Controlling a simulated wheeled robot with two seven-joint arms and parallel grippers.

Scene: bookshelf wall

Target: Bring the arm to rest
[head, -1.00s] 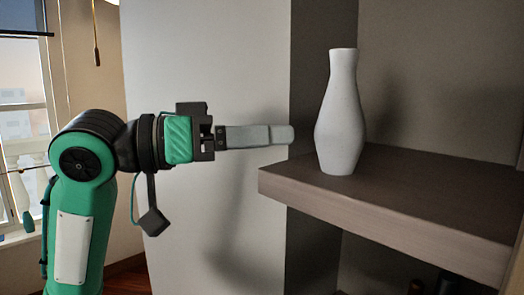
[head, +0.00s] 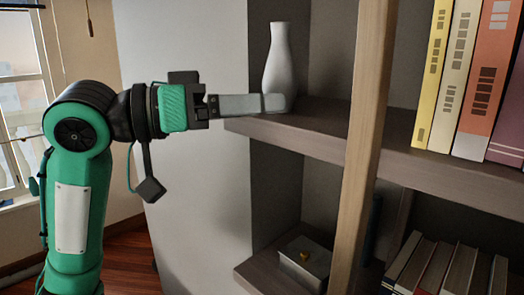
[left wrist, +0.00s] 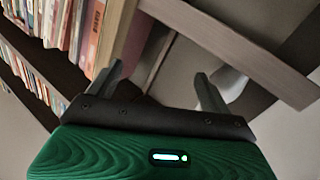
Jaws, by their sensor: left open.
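My left gripper (head: 274,103) reaches in from the left in the head view, its fingers pointing right and seen edge-on. In the left wrist view its two fingers (left wrist: 158,78) stand apart with nothing between them. A white vase (head: 279,58) stands upright on the upper shelf (head: 310,128). A pale rounded shape beside one finger in the left wrist view (left wrist: 230,82) looks like the vase. My right gripper is not in view.
A wooden upright (head: 366,120) divides the bookcase. Books (head: 465,80) stand upright on the upper shelf to its right, and more books (head: 440,268) are below. A window (head: 18,100) is at far left.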

